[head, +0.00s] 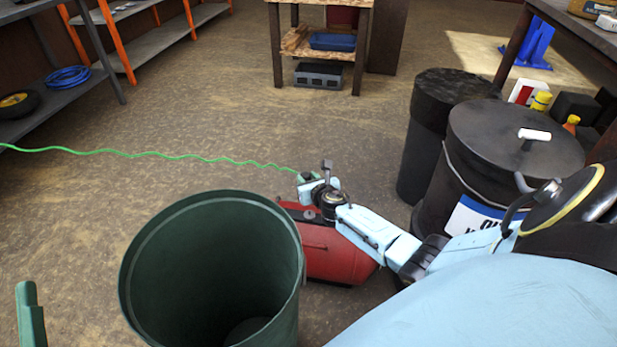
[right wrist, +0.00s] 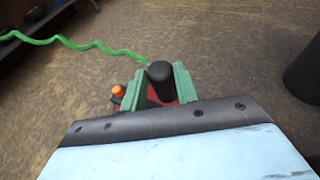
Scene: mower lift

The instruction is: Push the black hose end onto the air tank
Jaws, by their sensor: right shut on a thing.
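The red air tank (head: 338,262) lies on the floor in the head view, partly hidden behind the green bin and under my right arm. My right gripper (head: 307,180) is above the tank's far end. In the right wrist view, its green fingers are shut on the black hose end (right wrist: 160,82), a dark cylinder. Some red of the tank (right wrist: 164,103) shows below it. I cannot tell whether the hose end touches the tank's fitting, which is hidden. A green piece at the lower left edge of the head view looks like a finger of my left gripper (head: 30,318).
The green hose (head: 130,153) runs left across the floor. A tall green bin (head: 140,262) stands left of the tank. Black drums (head: 500,140) stand to the right. An orange part (right wrist: 118,91) shows beside the fingers. The middle floor is clear.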

